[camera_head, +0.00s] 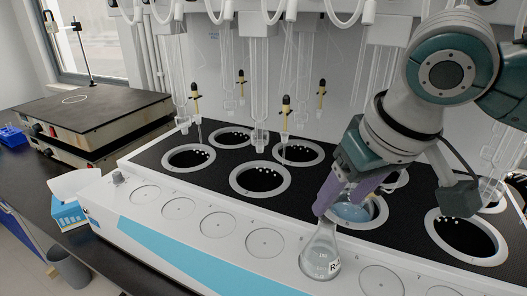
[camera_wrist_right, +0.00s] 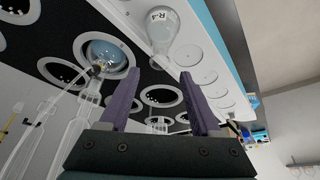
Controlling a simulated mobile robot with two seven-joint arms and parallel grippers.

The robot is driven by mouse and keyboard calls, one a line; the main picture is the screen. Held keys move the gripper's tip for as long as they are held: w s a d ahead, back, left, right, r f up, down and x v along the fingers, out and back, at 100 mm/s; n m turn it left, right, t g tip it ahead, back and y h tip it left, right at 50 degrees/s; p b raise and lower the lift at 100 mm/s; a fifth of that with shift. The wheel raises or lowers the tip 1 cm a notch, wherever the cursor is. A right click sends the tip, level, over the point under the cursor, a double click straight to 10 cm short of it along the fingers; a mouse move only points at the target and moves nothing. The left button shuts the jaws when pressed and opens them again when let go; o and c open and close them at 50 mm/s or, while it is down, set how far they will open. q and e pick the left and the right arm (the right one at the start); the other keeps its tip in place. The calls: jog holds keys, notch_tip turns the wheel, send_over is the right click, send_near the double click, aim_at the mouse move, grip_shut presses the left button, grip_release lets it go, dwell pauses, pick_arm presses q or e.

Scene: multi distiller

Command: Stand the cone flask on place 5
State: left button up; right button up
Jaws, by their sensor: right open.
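The cone flask (camera_head: 320,252) is clear glass with a dark-lettered white label. It stands upright on the white front ledge, on the fifth round place from the left in the head view, and covers that place. In the right wrist view the flask (camera_wrist_right: 163,38) shows its label, reading "R-4", beyond the fingertips. My right gripper (camera_head: 334,205) has purple fingers and is just above and behind the flask's neck in the head view. In the wrist view the gripper (camera_wrist_right: 157,77) is open, with nothing between its fingers. My left gripper is out of view.
A round flask with blue liquid (camera_head: 352,210) sits in a heating well behind the cone flask. Empty round places (camera_head: 265,242) lie along the ledge on both sides. Glass tubes (camera_head: 259,90) hang above the wells. Hotplates (camera_head: 95,115) stand at the left.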

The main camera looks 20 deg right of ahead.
jog(key=s+a+f+n+y, duration=0.2)
jog(key=s+a+f+n, duration=0.1)
jog(key=s+a, duration=0.5)
jog(key=s+d+g+h, duration=0.1)
jog(key=s+d, duration=0.1)
jog(key=s, duration=0.8)
jog(key=shift+s+d+f, duration=0.15)
jog(key=shift+d+f, duration=0.1)
jog(key=shift+f, duration=0.15)
notch_tip(320, 180, up, 33)
jog(key=p, duration=3.3)
